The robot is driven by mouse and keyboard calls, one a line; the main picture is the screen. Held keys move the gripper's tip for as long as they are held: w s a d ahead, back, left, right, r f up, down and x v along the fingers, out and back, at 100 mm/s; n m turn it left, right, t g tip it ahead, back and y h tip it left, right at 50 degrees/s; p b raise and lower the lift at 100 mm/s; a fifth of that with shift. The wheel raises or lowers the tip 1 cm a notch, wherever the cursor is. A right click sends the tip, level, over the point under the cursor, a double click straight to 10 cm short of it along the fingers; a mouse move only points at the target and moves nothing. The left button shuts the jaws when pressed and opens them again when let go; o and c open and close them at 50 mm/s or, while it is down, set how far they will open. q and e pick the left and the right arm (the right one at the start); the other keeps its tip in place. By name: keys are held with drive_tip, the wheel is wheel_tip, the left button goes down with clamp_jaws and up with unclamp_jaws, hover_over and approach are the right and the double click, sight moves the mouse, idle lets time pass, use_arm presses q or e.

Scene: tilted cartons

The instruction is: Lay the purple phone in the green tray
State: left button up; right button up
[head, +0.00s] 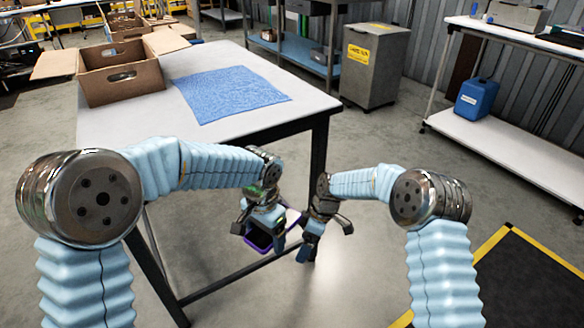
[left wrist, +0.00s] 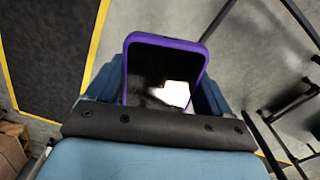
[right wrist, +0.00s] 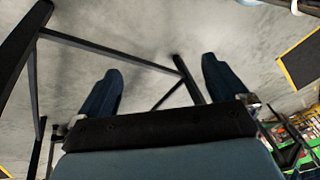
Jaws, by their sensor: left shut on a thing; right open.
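The purple phone (head: 258,240) is in my left gripper (head: 262,228), below and in front of the table's near edge in the head view. In the left wrist view the phone (left wrist: 163,75) has a purple rim and a dark, shiny face, and stands up between the two fingers of my left gripper (left wrist: 160,95). My right gripper (head: 325,222) is close by on the right, apart from the phone. In the right wrist view my right gripper (right wrist: 165,90) is open with nothing between its fingers. No green tray can be made out in any view.
A white table (head: 240,118) bears an open cardboard carton (head: 122,76) and a blue cloth (head: 230,93). Its right part is bare. A grey bin (head: 372,65) and a bench with a blue jug (head: 476,99) stand beyond. Open floor lies to the right of the table.

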drive_tip(key=w+a+r+n+g+h, duration=0.15)
drive_tip(key=r+n, duration=0.55)
drive_tip(key=r, duration=0.7)
drive_tip(key=a+r+n+g+y, duration=0.15)
drive_tip(key=r+n, duration=0.45)
drive_tip(key=r, duration=0.7)
drive_tip(key=shift+n+t+h, duration=0.3)
drive_tip(key=shift+t+h, duration=0.2)
drive_tip(key=shift+t, duration=0.1)
drive_tip(key=x, duration=0.8)
drive_tip(key=a+x, duration=0.1)
drive_tip(key=x, duration=0.3)
drive_tip(key=shift+s+d+r, duration=0.1)
drive_tip(key=shift+s+r, duration=0.1)
drive_tip(key=shift+c, duration=0.2)
drive_tip(key=c, duration=0.9)
use_arm(q)
drive_tip(key=o, duration=0.9)
drive_tip(key=shift+d, duration=0.1)
use_arm(e)
drive_tip(key=shift+r, duration=0.1)
drive_tip(key=c, duration=0.3)
use_arm(q)
drive_tip(key=shift+o, duration=0.2)
drive_tip(key=shift+r, duration=0.15)
